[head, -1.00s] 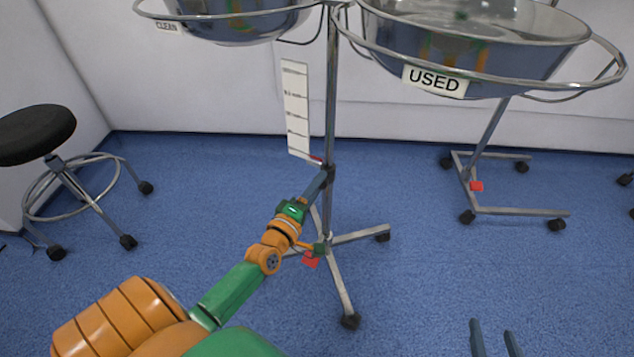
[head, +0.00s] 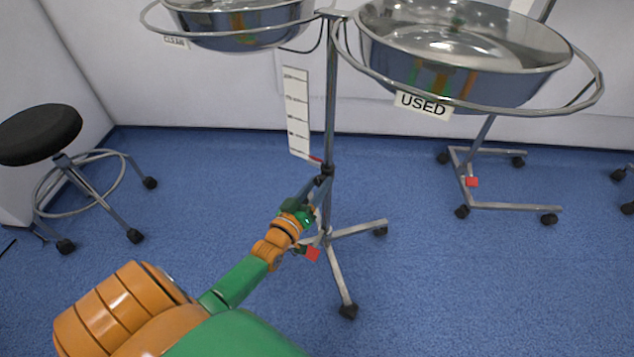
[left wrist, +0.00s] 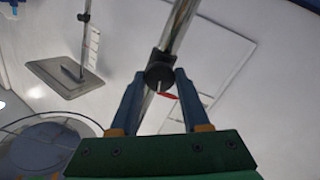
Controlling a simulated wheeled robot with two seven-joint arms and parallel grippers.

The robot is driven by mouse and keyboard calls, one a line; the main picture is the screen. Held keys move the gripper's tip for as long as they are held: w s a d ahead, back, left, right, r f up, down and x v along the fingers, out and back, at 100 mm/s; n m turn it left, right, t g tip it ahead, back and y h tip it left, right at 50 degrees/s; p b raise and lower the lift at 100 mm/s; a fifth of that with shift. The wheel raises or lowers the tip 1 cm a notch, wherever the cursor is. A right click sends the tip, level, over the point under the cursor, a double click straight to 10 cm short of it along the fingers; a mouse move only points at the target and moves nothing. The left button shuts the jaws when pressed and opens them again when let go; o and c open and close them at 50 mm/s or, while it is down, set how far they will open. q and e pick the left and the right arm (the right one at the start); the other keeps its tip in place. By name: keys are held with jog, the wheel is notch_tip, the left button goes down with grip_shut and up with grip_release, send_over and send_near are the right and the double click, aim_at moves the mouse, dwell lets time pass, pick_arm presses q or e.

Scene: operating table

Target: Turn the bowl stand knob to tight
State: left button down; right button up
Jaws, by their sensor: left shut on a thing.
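The bowl stand's pole (head: 330,110) rises from a wheeled base and carries two steel bowls. The black knob (left wrist: 159,73) sits on the pole at a dark collar, with a white line on its face and a red pointer beside it. In the head view the knob (head: 326,169) is just below the white scale strip (head: 297,113). My left gripper (left wrist: 160,78) has its two blue fingers on either side of the knob and is shut on it. In the head view the left gripper (head: 322,178) reaches up to the collar from lower left. My right gripper is out of view.
The bowl labelled USED (head: 465,70) and a second bowl (head: 235,25) hang above the arm. A black stool (head: 40,135) stands at left and another wheeled stand (head: 500,207) at right.

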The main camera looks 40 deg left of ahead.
pick_arm(q)
jog(key=shift+m+p, duration=0.35)
jog(key=shift+m, duration=0.95)
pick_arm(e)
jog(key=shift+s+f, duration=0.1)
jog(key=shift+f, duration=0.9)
pick_arm(q)
jog(key=shift+c, duration=1.9)
grip_release()
jog(key=shift+s, duration=0.15)
jog(key=s+p, duration=0.2)
jog(key=s, duration=0.4)
jog(key=shift+s+d, duration=0.35)
jog(key=shift+d, duration=0.05)
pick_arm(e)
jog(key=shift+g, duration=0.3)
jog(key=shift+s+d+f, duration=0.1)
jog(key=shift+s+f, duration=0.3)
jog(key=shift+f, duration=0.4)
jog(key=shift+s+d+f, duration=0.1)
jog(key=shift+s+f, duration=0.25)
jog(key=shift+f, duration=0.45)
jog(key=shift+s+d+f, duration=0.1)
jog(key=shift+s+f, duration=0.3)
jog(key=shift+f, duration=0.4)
